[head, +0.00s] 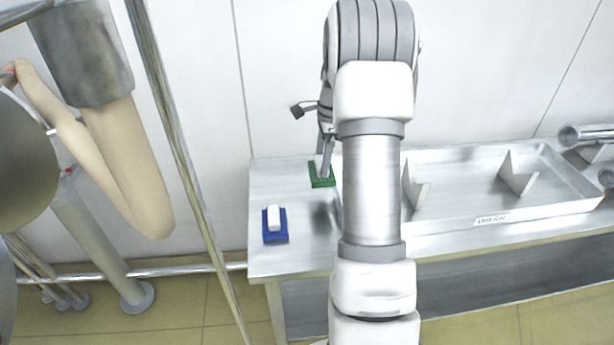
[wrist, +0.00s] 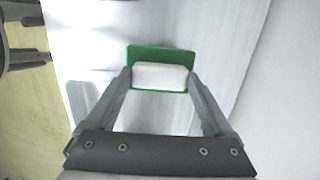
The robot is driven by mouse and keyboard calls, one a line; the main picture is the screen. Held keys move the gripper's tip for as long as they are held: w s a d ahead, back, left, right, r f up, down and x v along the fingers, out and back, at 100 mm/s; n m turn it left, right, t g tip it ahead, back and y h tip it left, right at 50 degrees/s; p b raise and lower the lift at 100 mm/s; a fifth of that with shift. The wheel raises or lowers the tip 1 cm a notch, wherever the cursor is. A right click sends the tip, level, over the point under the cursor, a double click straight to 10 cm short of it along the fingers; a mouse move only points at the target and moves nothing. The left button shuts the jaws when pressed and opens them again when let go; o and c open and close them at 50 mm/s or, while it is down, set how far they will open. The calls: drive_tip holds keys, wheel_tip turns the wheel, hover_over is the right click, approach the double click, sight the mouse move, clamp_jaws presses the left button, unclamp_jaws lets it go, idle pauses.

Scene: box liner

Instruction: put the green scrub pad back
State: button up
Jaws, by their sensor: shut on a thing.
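The green scrub pad (head: 322,181) has a white block-shaped grip on top and is at the left part of the metal table. In the wrist view the green pad (wrist: 160,53) shows around its white grip (wrist: 160,76). My gripper (head: 325,170) is shut on the white grip, with one finger at each end of it in the wrist view (wrist: 160,80). A dark shadow lies on the table to the right of and nearer than the pad, so the pad seems raised; the gap is hard to judge. My arm hides part of the table.
A blue pad with a white grip (head: 275,224) lies near the table's left front. A shallow metal tray (head: 460,168) with upright angled plates and a label stands on the right.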

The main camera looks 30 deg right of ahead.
drive_tip(key=w+f, duration=0.2)
drive_tip(key=w, duration=0.1)
drive_tip(key=w+a+f, duration=0.1)
drive_tip(key=w, duration=0.1)
drive_tip(key=shift+w+f+b, duration=0.15)
drive_tip(key=shift+b, duration=0.2)
drive_tip(key=shift+w+a+f+b, duration=0.1)
drive_tip(key=shift+f+b, duration=0.55)
drive_tip(key=shift+f, duration=1.35)
drive_tip(key=shift+f, duration=0.15)
drive_tip(key=o, duration=1.1)
drive_tip(key=shift+c, duration=0.2)
